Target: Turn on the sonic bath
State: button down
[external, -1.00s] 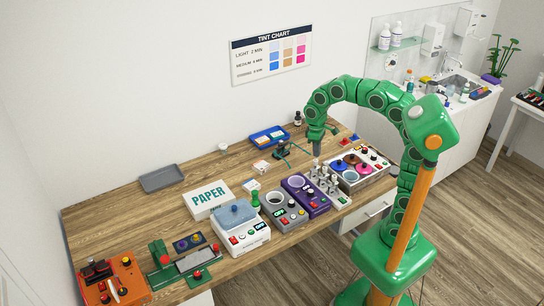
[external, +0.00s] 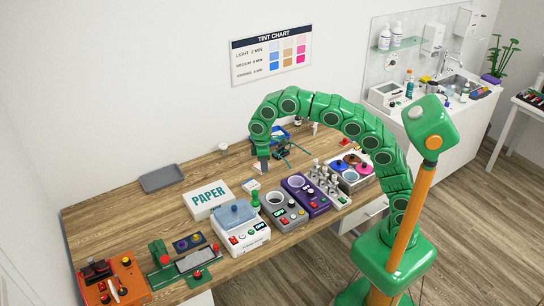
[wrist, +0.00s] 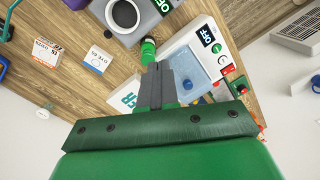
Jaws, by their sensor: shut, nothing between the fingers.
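The likely sonic bath is a white box (external: 262,238) with a blue lid (external: 236,213), near the front edge of the workbench. In the wrist view, its blue lid (wrist: 185,68) lies just right of my fingers, and its panel (wrist: 208,35) reads OFF, with red and green controls along the right side. My gripper (external: 264,168) is shut and empty, pointing down above the bench behind the devices. It also shows in the wrist view (wrist: 158,68), fingers together, beside a small green bottle-like object (wrist: 148,50). I cannot tell whether they touch.
A grey device (external: 283,224) and a purple device (external: 318,204) stand right of the white box. The PAPER box (external: 207,200) is at its left. A grey tray (external: 162,178) lies farther back. An orange device (external: 125,283) is at the front left. Bare wood lies behind PAPER.

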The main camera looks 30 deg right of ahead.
jog(key=s+a+f+n, duration=0.2)
jog(key=s+a+n, duration=0.1)
jog(key=a, duration=0.8)
jog(key=n, duration=0.3)
send_over(235, 241)
jog(key=w, duration=0.2)
notch_tip(235, 241, down, 2)
jog(key=shift+s+a, duration=0.1)
jog(key=shift+f, duration=0.15)
jog(key=f, duration=0.4)
jog(key=s+f, duration=0.1)
jog(key=f, duration=0.7)
jog(key=shift+s+f, duration=0.15)
jog(key=shift+s, duration=0.15)
jog(key=shift+f, duration=0.65)
jog(key=shift+s+f, duration=0.1)
jog(key=shift+f, duration=0.05)
